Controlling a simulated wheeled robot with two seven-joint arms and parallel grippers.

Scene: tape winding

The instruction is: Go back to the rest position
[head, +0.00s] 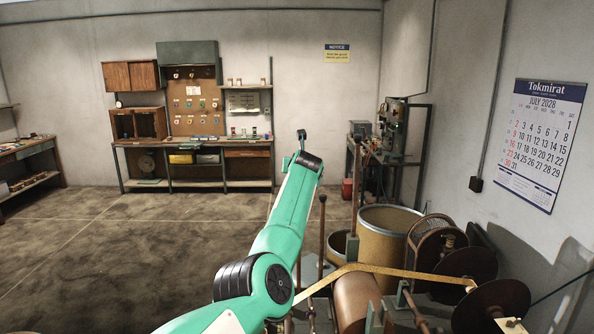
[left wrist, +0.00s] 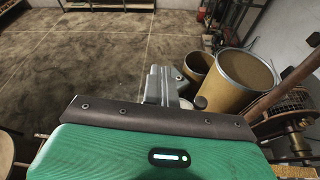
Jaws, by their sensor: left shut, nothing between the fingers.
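My left arm, green and white, rises from the bottom of the head view. My left gripper (head: 302,137) is at its tip, raised in front of the workbench. In the left wrist view my left gripper (left wrist: 161,84) shows as grey fingers, shut and empty. The tape (head: 400,271) runs over the winding machine to the dark reels (head: 500,304) at the lower right. The gripper is apart from the tape. My right gripper is in neither view.
A large tan drum (head: 388,232) stands behind the machine and shows in the left wrist view (left wrist: 246,70). A workbench (head: 195,143) stands at the back wall, a machine stand (head: 392,130) at the right. The floor (head: 110,235) at left is clear.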

